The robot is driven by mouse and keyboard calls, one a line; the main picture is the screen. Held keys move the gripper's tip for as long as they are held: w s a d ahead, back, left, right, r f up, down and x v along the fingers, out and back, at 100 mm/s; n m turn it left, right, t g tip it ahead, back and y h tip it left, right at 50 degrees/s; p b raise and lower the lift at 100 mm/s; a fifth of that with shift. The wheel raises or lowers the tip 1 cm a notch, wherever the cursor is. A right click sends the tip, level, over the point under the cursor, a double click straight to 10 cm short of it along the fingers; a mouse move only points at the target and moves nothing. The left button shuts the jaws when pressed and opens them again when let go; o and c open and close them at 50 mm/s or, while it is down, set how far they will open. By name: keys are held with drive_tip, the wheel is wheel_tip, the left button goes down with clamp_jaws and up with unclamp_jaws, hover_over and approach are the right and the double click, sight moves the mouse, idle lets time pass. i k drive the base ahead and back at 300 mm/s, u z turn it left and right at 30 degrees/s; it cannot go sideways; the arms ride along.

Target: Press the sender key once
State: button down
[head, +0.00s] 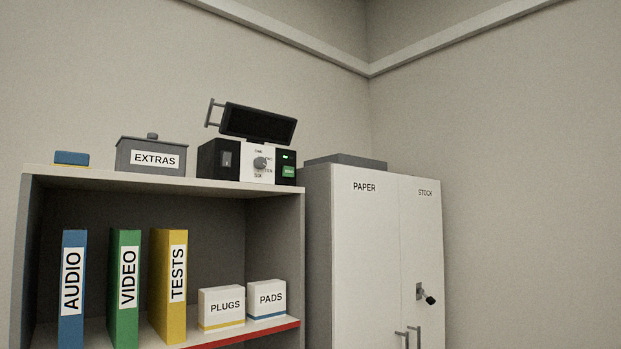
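A dark box-shaped device with a white front panel (256,162) stands on top of the shelf unit, at its right end. A small green key (289,171) with unreadable lettering sits low on the right of its front; I cannot tell for sure that it is the sender key. A small green light (287,157) glows above that key. A tilted black screen-like part (257,123) with a handle sits above the box. My gripper is not in view.
The shelf unit (130,180) also bears a grey EXTRAS box (152,155) and a blue block (72,158). Below stand the AUDIO, VIDEO and TESTS binders and the PLUGS and PADS boxes. A white cabinet (370,240) with a key in its lock adjoins on the right.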

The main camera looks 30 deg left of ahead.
sight(287, 172)
drive_tip(key=i, duration=0.45)
drive_tip(key=u, duration=1.05)
